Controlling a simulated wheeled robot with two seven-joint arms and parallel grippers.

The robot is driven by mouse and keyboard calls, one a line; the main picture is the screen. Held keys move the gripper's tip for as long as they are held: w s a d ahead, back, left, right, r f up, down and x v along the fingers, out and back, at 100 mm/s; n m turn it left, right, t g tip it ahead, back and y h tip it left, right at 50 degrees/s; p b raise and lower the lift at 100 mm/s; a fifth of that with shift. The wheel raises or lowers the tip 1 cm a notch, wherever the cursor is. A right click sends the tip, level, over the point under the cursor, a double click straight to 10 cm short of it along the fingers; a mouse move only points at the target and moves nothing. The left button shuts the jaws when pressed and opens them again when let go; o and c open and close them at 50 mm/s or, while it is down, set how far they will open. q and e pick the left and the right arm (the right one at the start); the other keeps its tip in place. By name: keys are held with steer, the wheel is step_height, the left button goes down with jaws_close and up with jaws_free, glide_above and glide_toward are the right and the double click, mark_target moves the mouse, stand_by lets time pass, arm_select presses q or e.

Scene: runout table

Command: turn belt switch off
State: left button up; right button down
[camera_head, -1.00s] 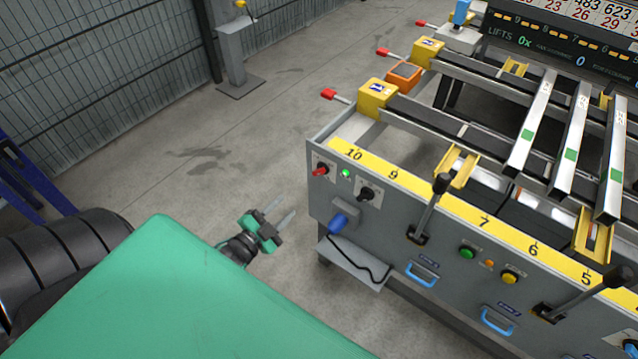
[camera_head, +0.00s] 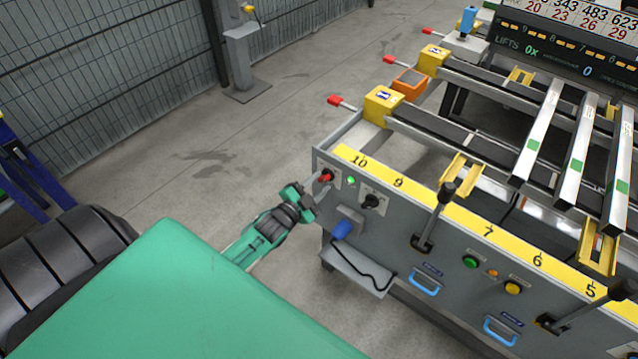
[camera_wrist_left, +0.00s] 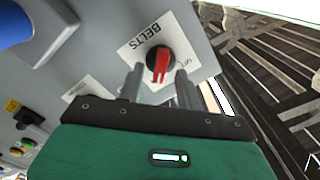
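The belt switch (camera_head: 326,176) is a red rotary knob at the left end of the grey front panel, beside a lit green lamp (camera_head: 351,181). In the left wrist view the red and black knob (camera_wrist_left: 159,62) sits on a white plate marked BELTS (camera_wrist_left: 150,45). My left gripper (camera_head: 322,186) is at the panel in front of the switch. In the left wrist view its two fingers (camera_wrist_left: 158,85) are apart, one on each side of the knob's lower part. Contact with the knob cannot be told. My right gripper is not in view.
A black switch (camera_head: 373,201) sits right of the belt switch. A blue handheld device (camera_head: 342,229) hangs below, above a small grey shelf (camera_head: 358,268). Black levers (camera_head: 434,215) stick out further right.

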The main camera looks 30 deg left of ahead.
arm_select(q)
steer(key=shift+w, duration=0.3)
steer(key=shift+c, duration=0.2)
jaws_close()
